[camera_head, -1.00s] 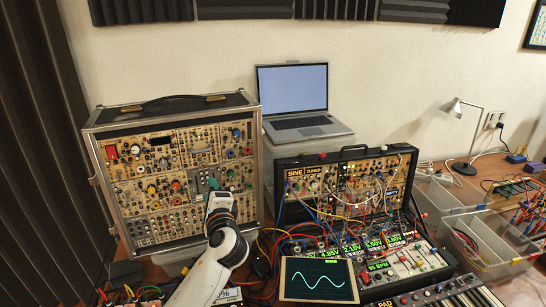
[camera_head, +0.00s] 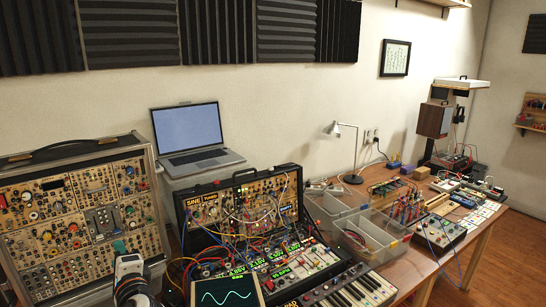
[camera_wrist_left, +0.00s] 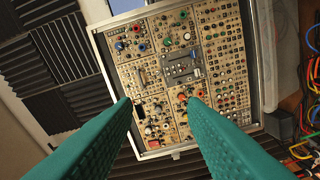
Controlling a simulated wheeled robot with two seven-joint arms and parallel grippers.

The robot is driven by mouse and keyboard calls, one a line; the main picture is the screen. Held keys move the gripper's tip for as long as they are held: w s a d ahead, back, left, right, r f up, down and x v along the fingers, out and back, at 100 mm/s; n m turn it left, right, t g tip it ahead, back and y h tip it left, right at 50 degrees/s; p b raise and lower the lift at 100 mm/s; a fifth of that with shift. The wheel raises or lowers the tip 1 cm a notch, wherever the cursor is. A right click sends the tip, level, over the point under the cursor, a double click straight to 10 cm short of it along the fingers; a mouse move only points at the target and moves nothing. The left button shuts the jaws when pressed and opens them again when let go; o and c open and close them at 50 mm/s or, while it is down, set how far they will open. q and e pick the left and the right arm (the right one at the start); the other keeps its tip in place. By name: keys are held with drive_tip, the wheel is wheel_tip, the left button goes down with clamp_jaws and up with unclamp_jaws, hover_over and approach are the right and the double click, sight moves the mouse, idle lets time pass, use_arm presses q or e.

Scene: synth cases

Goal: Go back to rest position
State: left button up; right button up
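My left gripper (camera_wrist_left: 160,103) shows in the left wrist view as two green ribbed fingers set wide apart, open with nothing between them. Beyond the fingertips is the large modular synth case (camera_wrist_left: 133,79), full of knobs and jacks. In the head view my left arm comes up from the lower left, and the gripper (camera_head: 121,250) is in front of the lower right part of the same case (camera_head: 70,231). The head view does not show its fingers clearly. My right gripper is not in any view.
A second synth case (camera_head: 208,204) with patch cables stands right of it, a laptop (camera_head: 190,135) behind. A screen with a sine wave (camera_head: 228,292) and a keyboard (camera_head: 350,292) are in front. Clear bins (camera_head: 368,243), a lamp (camera_head: 352,150) and electronics fill the wooden table rightward.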

use_arm(q)
drive_tip(key=s+d+f+n+g+h, duration=0.3)
drive_tip(key=s+f, duration=0.5)
drive_tip(key=s+d+f+n+g+h, duration=0.2)
drive_tip(key=s+d+f+n+h, duration=0.1)
drive_tip(key=s+f, duration=0.45)
drive_tip(key=s+d+f+n+g+h, duration=0.3)
drive_tip(key=s+d, duration=0.1)
drive_tip(key=s, duration=0.6)
drive_tip(key=s+d+f+n+g+h, duration=0.25)
drive_tip(key=s+d+f, duration=0.2)
drive_tip(key=s, duration=0.45)
wheel_tip(320, 180, down, 27)
drive_tip(key=b, duration=0.3)
drive_tip(key=s+a+f+g+b, duration=0.1)
drive_tip(key=s+f, duration=0.8)
drive_tip(key=f, duration=0.1)
drive_tip(key=s+a+f+g+b, duration=0.1)
drive_tip(key=s+f+b, duration=0.1)
drive_tip(key=s+f, duration=0.7)
drive_tip(key=shift+a+f+m, duration=0.35)
drive_tip(key=shift+f, duration=0.35)
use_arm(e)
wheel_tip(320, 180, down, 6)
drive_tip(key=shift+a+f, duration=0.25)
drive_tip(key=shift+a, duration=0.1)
